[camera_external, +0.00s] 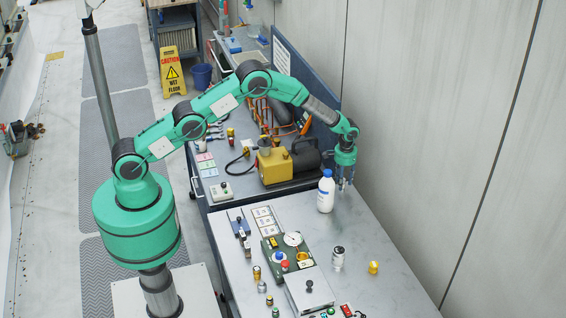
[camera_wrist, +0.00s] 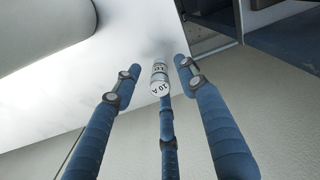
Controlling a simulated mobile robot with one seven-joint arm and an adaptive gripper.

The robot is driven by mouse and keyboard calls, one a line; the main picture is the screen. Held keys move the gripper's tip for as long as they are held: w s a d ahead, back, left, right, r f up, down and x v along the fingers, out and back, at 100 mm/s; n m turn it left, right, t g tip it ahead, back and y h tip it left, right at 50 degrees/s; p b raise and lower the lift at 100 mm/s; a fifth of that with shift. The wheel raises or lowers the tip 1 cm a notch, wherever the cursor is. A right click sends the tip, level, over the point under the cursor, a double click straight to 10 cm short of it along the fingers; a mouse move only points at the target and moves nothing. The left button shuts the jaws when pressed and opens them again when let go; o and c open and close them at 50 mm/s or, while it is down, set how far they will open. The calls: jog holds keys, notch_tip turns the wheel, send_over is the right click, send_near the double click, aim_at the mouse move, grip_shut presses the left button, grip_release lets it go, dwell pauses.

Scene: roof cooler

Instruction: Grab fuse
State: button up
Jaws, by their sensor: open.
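A small pale cylindrical fuse (camera_wrist: 159,78) marked "10 A" shows in the wrist view, its marked end toward the camera. My gripper (camera_wrist: 157,68) is open, with one blue finger on each side of the fuse and clear gaps to it. A third finger (camera_wrist: 167,125) lies in line below the fuse. I cannot tell whether that finger touches it. In the external view my gripper (camera_external: 346,184) points down over the far side of the grey bench, just right of a white bottle. I cannot make out the fuse there.
The white bottle (camera_external: 325,194) with a blue cap stands close to my gripper; its pale side (camera_wrist: 45,30) fills the wrist view's upper left. A yellow pump (camera_external: 273,164) is to the left. A small jar (camera_external: 338,257) and a yellow piece (camera_external: 373,267) stand nearer the camera.

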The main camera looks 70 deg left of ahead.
dwell(0.4)
grip_shut()
jog(key=shift+r, duration=0.1)
jog(key=shift+r, duration=0.6)
notch_tip(320, 180, up, 2)
jog(key=s+r+b, duration=0.1)
jog(key=s, duration=1.5)
jog(key=shift+r, duration=0.3)
